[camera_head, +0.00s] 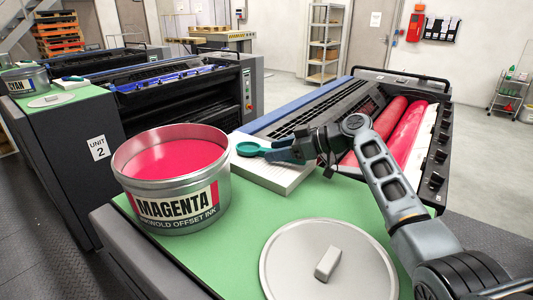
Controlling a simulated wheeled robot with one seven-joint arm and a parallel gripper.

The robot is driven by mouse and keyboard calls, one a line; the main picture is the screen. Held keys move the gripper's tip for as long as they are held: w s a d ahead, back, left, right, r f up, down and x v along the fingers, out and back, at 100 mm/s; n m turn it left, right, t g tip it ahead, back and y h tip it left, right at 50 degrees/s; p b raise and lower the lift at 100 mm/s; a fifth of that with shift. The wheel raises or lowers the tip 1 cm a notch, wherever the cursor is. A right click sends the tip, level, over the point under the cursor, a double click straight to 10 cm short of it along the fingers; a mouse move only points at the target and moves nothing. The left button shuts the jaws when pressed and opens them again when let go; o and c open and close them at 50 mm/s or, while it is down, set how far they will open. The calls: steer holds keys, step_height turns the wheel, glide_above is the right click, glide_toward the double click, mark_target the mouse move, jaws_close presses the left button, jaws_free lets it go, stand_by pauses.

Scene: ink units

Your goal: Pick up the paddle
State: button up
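A teal paddle (249,149) with a round head lies at the left part of a stack of white paper (285,180), right of the magenta ink tin. Its handle points right, toward my gripper (279,152). My gripper reaches in from the right, low over the paper, with its fingertips at the handle. The fingers hide part of the handle. I cannot tell whether they are closed on it or only around or beside it. The paddle appears to be at the paper's level.
The open magenta tin (172,205) stands close to the left of the paper on a green top (240,244). A round lid (280,262) with a grey block (328,263) lies in front. Behind are the press's red rollers (383,125). A second unit (62,125) stands at the left.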

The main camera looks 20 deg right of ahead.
jaws_close()
steer(key=shift+r, duration=0.1)
stand_by(0.4)
steer(key=shift+r, duration=0.5)
step_height(320, 180, up, 3)
steer(key=shift+w+b, duration=0.1)
steer(key=shift+b, duration=0.7)
steer(key=w+d+r+b, duration=0.3)
steer(key=w+r+b, duration=0.2)
steer(key=w, duration=0.5)
steer(key=shift+w+d+r, duration=0.35)
steer(key=shift+w+r, duration=0.05)
steer(key=shift+r, duration=0.5)
